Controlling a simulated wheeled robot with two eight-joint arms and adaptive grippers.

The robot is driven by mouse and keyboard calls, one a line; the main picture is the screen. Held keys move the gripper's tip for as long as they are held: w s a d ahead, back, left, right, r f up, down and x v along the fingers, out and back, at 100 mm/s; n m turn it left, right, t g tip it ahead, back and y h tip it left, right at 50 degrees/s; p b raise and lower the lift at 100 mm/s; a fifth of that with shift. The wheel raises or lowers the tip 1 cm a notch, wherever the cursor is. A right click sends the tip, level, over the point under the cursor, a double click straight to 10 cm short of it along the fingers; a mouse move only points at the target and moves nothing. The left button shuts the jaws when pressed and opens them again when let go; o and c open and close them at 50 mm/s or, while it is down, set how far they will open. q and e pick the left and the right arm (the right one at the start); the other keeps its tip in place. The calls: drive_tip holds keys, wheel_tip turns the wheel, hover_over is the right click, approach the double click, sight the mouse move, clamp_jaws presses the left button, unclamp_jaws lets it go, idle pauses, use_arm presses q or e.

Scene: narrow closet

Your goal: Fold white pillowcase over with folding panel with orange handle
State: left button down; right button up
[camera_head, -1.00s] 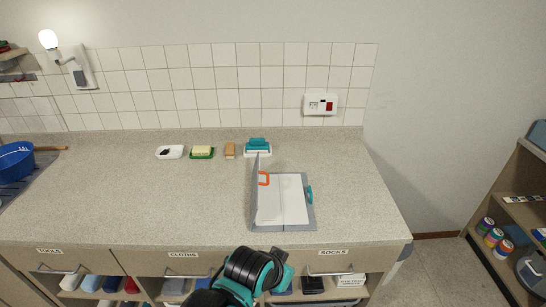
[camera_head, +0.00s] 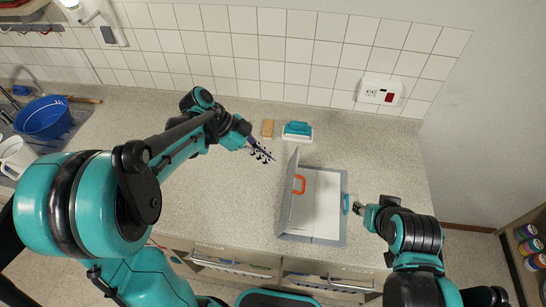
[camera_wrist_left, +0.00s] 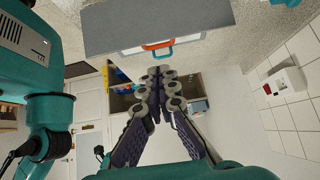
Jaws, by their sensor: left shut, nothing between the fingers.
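The grey folding board (camera_head: 338,240) lies on the counter with the white pillowcase (camera_head: 327,208) flat on it. Its left folding panel (camera_head: 287,205) stands up nearly on edge, and the orange handle (camera_head: 299,185) shows on its right side. A teal handle (camera_head: 346,203) is at the board's right edge. My left gripper (camera_head: 268,155) is shut and empty, above the counter to the left and back of the panel. In the left wrist view its fingertips (camera_wrist_left: 160,78) point toward the panel (camera_wrist_left: 160,28) and orange handle (camera_wrist_left: 157,45). My right gripper (camera_head: 358,209) is just right of the teal handle; its jaw state is unclear.
A teal-handled brush (camera_head: 298,131) and a tan block (camera_head: 268,128) stand behind the board. A blue bowl (camera_head: 42,116) is at the far left. A socket box (camera_head: 379,92) is on the tiled wall. Free counter lies left of the board.

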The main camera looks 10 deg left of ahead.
sight(303, 185)
use_arm(q)
drive_tip(key=b+x, duration=0.2)
drive_tip(key=x, duration=1.1)
drive_tip(key=shift+d+f+b, duration=0.2)
drive_tip(key=shift+b, duration=0.2)
drive_tip(key=shift+b+x, duration=0.65)
drive_tip(key=shift+x, duration=0.3)
drive_tip(key=shift+s+r, duration=0.1)
drive_tip(key=shift+r, duration=0.1)
